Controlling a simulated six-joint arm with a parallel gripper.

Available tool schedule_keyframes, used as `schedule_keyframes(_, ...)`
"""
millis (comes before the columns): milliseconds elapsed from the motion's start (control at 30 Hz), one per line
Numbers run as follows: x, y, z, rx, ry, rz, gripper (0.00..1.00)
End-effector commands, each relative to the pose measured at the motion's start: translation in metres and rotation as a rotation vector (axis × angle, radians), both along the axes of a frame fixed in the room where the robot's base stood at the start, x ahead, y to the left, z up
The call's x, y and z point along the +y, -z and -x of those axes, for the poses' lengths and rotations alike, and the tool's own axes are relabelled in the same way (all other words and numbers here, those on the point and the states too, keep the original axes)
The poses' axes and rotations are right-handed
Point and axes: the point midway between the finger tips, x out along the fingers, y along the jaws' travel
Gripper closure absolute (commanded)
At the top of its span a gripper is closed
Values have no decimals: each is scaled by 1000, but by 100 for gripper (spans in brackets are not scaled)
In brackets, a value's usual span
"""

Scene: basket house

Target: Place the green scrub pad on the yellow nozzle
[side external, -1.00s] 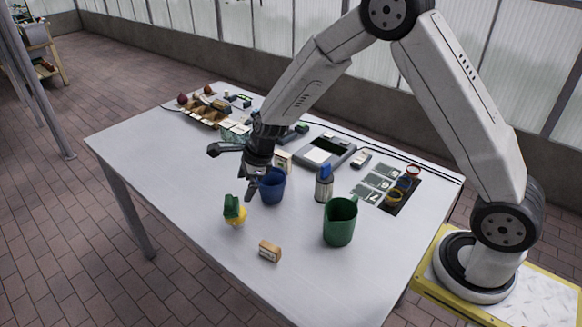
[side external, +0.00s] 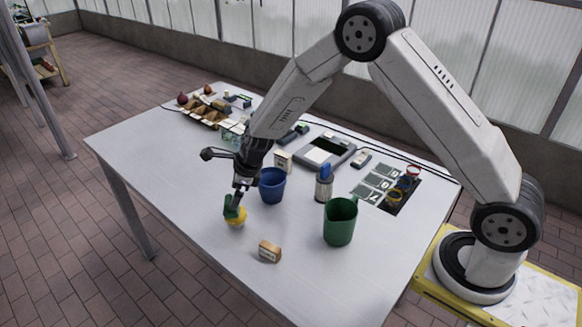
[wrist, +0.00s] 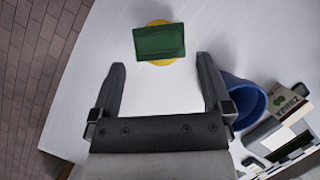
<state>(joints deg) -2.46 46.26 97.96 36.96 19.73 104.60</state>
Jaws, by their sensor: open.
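The green scrub pad (wrist: 159,41) shows in the wrist view as a dark green rectangle over the round yellow nozzle (wrist: 161,63), whose edges show around it. In the side view the pad (side external: 230,210) stands above the nozzle (side external: 236,222) and seems to touch it. Its exact contact is partly hidden by my fingers. My gripper (side external: 238,192) is low over the table, right beside the pad. In the wrist view my gripper (wrist: 160,67) has its fingers wide apart with nothing between them, and the pad lies just beyond the fingertips.
A blue cup (side external: 272,186) stands close to the right of my gripper. The table (side external: 180,195) is bare to the left.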

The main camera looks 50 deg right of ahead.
Motion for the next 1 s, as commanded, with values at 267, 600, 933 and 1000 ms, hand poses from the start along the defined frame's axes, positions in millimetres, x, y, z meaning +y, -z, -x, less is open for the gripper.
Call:
schedule_keyframes(267,2,6,-2,1,-1,1,0)
schedule_keyframes(600,10,35,-11,1,-1,0,0)
schedule_keyframes(933,13,48,-16,0,-1,0,0)
schedule_keyframes(1000,13,48,-16,0,-1,0,0)
